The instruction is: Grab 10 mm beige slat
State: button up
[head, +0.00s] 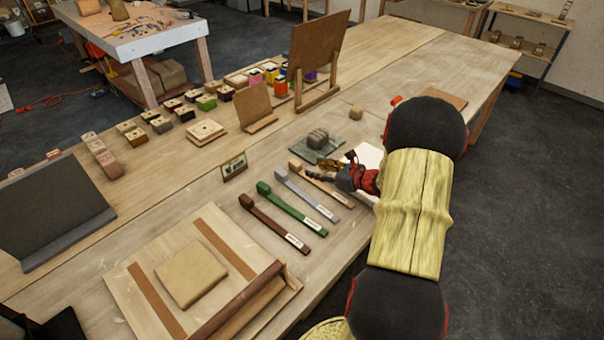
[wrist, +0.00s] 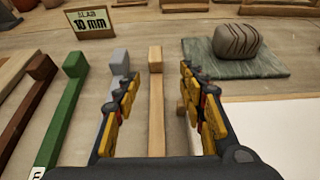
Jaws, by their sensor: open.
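The beige slat (head: 296,165) is the rightmost of a row of slats on the table, with a raised block at its far end and a pale label near its front end. In the wrist view the beige slat (wrist: 155,95) runs lengthwise between my fingers. My gripper (head: 334,168) is open over it, a finger on each side, and it also shows in the wrist view (wrist: 158,80). I see no contact with the slat. A small sign (wrist: 91,21) reading "SLAB 10 mm" stands beyond the slats at the left.
Grey (head: 305,195), green (head: 290,208) and brown (head: 272,224) slats lie to the left, the grey one closest. A striped stone (wrist: 236,41) on a green slab (wrist: 270,62) is close on the right. A white sheet (wrist: 265,125) lies in front of it.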

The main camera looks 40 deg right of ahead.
aim_at(300, 167)
jog(key=x, duration=0.2)
jog(key=shift+w+f, duration=0.1)
jog(key=shift+w, duration=0.15)
jog(key=w+f+b, duration=0.1)
jog(key=w, duration=0.1)
jog(key=w+a+f+b, duration=0.1)
jog(key=shift+w+a+f, duration=0.1)
jog(key=shift+w+f, duration=0.1)
jog(key=shift+w, duration=0.55)
jog(key=shift+c, duration=1.4)
jog(key=c, duration=0.8)
